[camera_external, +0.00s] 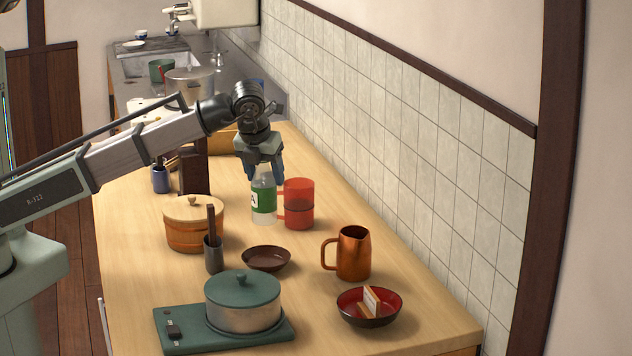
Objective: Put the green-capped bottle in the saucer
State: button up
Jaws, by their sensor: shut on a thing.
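A clear bottle with a green label (264,201) stands upright on the wooden counter, or just above it; I cannot tell which. My gripper (262,168) points down over it and is shut on its top. The fingers hide the cap. The saucer (266,259), a small dark brown dish, sits on the counter in front of the bottle, nearer the camera. It looks empty and is apart from the bottle.
Red stacked cups (299,204) stand close right of the bottle. A copper jug (354,253), a red-lined bowl (369,307) holding a small item, a lidded pot (243,301) on a green hot plate, a dark holder (213,254) and a wooden tub (194,224) surround the saucer.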

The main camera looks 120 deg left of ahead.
aim_at(258, 185)
jog(key=shift+f, duration=5.15)
jog(key=shift+f, duration=0.15)
jog(key=o, duration=1.3)
jog(key=v, duration=1.2)
jog(key=shift+a+r, duration=0.1)
jog(key=shift+r, duration=0.15)
